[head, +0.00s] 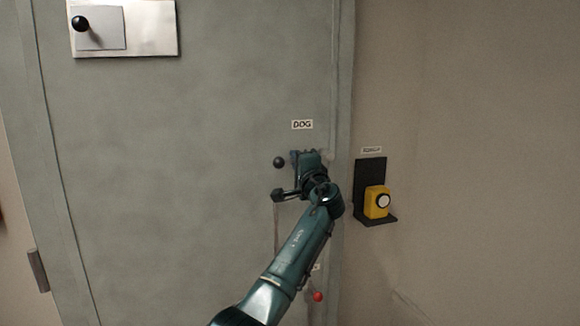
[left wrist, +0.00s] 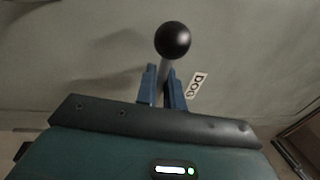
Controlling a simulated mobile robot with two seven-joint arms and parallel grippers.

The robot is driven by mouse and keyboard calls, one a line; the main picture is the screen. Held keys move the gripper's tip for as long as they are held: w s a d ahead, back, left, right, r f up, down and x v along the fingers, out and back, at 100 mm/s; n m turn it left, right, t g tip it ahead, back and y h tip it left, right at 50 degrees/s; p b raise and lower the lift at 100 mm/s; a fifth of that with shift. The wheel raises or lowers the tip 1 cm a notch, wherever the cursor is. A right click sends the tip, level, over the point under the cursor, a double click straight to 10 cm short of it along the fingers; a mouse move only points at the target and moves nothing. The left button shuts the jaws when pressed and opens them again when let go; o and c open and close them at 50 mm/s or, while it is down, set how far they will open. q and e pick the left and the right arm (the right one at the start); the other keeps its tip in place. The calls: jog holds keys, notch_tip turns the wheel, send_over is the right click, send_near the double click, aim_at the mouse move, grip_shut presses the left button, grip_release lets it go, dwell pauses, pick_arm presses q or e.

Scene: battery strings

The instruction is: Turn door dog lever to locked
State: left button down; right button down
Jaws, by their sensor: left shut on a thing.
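The dog lever is on the grey door (head: 180,170), below the DOG label (head: 302,124). Its black ball knob (head: 279,162) shows just left of my left gripper (head: 305,158) in the head view. In the left wrist view the black knob (left wrist: 173,40) sits on a grey metal shaft (left wrist: 164,72). The blue fingers of my left gripper (left wrist: 165,88) are shut on that shaft, below the knob. The DOG label (left wrist: 196,86) is beside the fingers there. The lever's pivot is hidden behind my gripper and wrist. My right gripper is in neither view.
A yellow device with a white round face (head: 377,202) sits on a black wall bracket (head: 369,172) right of the door. A red knob (head: 318,296) is low on the door, beside my forearm. A metal plate (head: 150,30) with a black knob is at upper left.

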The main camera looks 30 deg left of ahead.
pick_arm(q)
jog(key=shift+r+m, duration=0.3)
jog(key=shift+r, duration=0.15)
jog(key=c, duration=1.7)
grip_release()
jog(key=shift+f, duration=0.1)
jog(key=shift+d, duration=0.1)
jog(key=b+v, duration=0.2)
jog(key=v, duration=1.1)
jog(key=shift+s+f+b, duration=0.1)
jog(key=shift+b, duration=0.25)
